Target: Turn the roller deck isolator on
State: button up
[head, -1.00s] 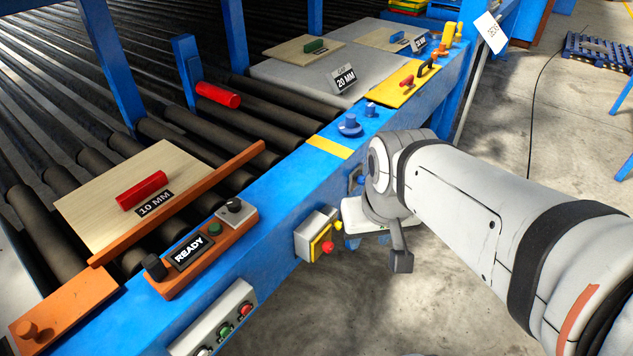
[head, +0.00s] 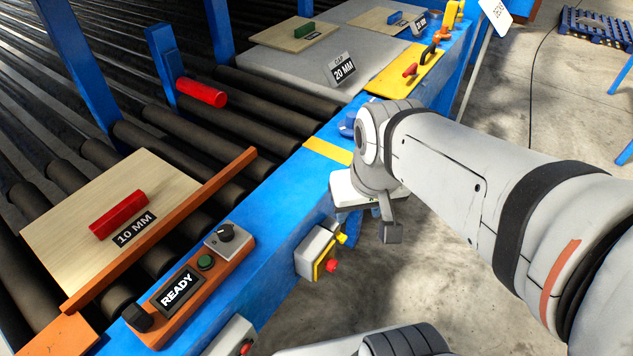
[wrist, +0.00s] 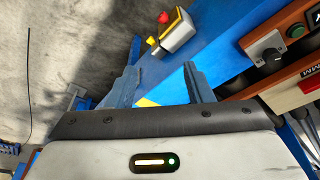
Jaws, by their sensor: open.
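A grey box with a yellow face (head: 316,252) is fixed to the outer side of the blue rail. It carries a red knob (head: 331,265) and a yellow knob (head: 341,239); no label on it is readable, so I cannot confirm it is the isolator or tell its setting. The wrist view shows the same box (wrist: 180,34) beyond the fingers, towards the top. My gripper (wrist: 162,68) is open and empty, its blue fingers spread apart. In the head view it is partly hidden behind my wrist, beside the rail and apart from the box.
An orange control panel reading READY (head: 178,289), with a green button and a black rotary knob, sits on the rail. A board marked 10 MM (head: 160,185) lies on the rollers. A yellow plate with handles (head: 396,77) is further along. Concrete floor lies open on the right.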

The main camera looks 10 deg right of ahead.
aim_at(331, 264)
jog(key=z, duration=0.45)
jog(key=k, duration=0.85)
jog(key=u, duration=0.2)
jog(key=i, duration=0.95)
jog(key=z, duration=0.45)
jog(key=k, duration=0.55)
jog(key=z, duration=0.15)
